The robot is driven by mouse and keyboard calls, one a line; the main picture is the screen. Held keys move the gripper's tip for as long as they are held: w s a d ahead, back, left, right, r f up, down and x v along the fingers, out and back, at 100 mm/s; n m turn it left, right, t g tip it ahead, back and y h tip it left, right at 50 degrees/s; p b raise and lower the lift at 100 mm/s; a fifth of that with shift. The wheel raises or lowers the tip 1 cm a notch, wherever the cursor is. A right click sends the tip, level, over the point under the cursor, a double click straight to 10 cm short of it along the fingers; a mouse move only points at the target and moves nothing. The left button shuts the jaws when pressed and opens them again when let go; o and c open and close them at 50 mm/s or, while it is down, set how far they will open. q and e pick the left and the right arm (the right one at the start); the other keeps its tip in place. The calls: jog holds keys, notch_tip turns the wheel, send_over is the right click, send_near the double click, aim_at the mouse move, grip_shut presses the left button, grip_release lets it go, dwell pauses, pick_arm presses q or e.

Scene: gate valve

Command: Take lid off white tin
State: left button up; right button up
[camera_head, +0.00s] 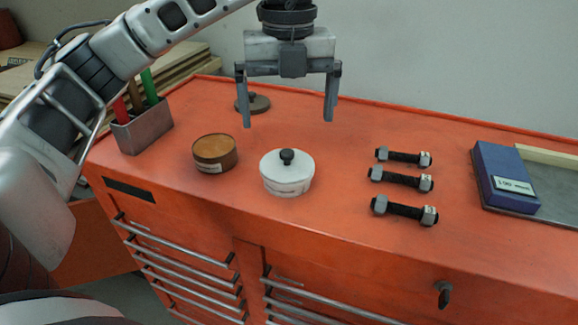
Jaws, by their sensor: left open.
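The white tin (288,184) stands upright on the orange cabinet top. Its white lid (287,165) sits on it, with a black knob (287,156) in the middle. My left gripper (287,123) is open and empty, pointing down with its fingers wide apart. In the picture it is above the tin and apart from it; how far is hard to tell. My right gripper does not show.
A brown tin (215,155) stands left of the white tin, and a dark knobbed lid (254,103) lies behind. A metal holder (144,129) is at left. Several bolts (402,180) and a blue box (504,175) are at right. The orange cabinet (330,225) has free room between.

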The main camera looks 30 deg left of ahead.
aim_at(288, 154)
pick_arm(q)
notch_tip(288, 154, down, 5)
jog(key=shift+r, duration=0.1)
notch_tip(288, 154, down, 5)
jog(key=shift+w+a+r+p, duration=0.1)
jog(key=shift+a+r+p, duration=0.1)
jog(key=shift+p, duration=0.45)
jog(key=shift+f, duration=0.15)
jog(key=c, duration=0.8)
